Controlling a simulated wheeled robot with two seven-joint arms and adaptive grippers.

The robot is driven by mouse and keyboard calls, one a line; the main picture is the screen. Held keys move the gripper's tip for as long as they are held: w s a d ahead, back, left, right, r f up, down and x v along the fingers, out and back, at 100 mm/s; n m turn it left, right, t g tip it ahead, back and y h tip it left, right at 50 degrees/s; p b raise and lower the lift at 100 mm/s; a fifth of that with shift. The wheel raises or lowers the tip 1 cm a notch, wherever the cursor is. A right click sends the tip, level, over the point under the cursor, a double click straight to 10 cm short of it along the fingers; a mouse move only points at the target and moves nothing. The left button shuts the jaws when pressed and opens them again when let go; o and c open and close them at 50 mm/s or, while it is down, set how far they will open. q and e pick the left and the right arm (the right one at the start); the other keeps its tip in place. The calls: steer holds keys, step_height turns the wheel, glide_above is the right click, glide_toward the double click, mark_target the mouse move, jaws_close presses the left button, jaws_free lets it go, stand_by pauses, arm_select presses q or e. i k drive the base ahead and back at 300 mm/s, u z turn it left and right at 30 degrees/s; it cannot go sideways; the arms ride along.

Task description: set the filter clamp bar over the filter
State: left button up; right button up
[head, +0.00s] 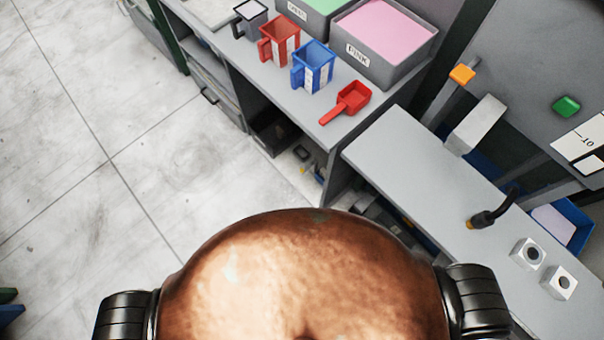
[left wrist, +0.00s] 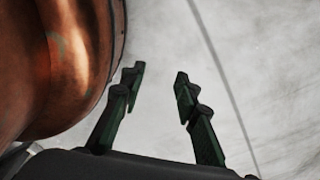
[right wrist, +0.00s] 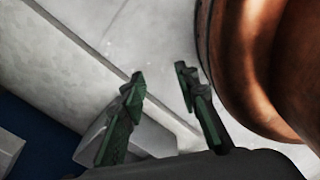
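My left gripper (left wrist: 160,74) is open and empty, with pale floor behind it in the left wrist view. My right gripper (right wrist: 159,76) is open and empty. A pale grey slab edge and a light block (right wrist: 150,137) lie behind its fingers; I cannot tell what the block is. Neither gripper shows in the head view. I cannot pick out the clamp bar or the filter for certain. A light grey block (head: 475,125) stands at the grey machine on the right, and two white square blocks with dark round holes (head: 527,253) (head: 560,282) sit on the bench.
The counter behind holds a red scoop (head: 350,98), blue jug (head: 313,65), red jug (head: 279,40), grey jug (head: 250,18) and pink-filled bin (head: 398,70).

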mark_target(302, 171)
steer(key=z, duration=0.2)
steer(key=k, duration=1.6)
steer(key=u, duration=0.7)
steer(key=i, duration=1.35)
steer(key=z, duration=0.75)
steer(key=i, duration=0.7)
steer(key=z, duration=0.8)
